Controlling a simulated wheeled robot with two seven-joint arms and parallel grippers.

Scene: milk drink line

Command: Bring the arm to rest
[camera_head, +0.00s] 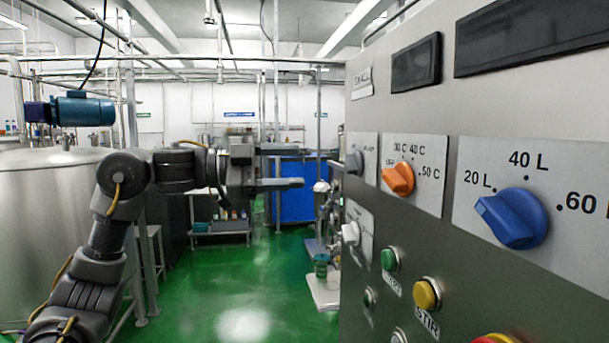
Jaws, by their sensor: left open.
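My left arm comes in from the lower left, bends at the elbow and reaches right across the middle of the view. My left gripper (290,183) points right toward the control panel (470,60), with clear air between them. Its fingers are seen side-on and hold nothing that I can see. The panel has a blue knob (512,218) beside volume marks, an orange knob (398,179) beside temperature marks and a grey knob (354,163) farther off. My right gripper is not in view.
A large steel tank (45,200) with a blue motor (82,109) stands on the left. Green (389,259) and yellow (427,294) buttons sit low on the panel. A blue cabinet (290,205) stands behind my gripper.

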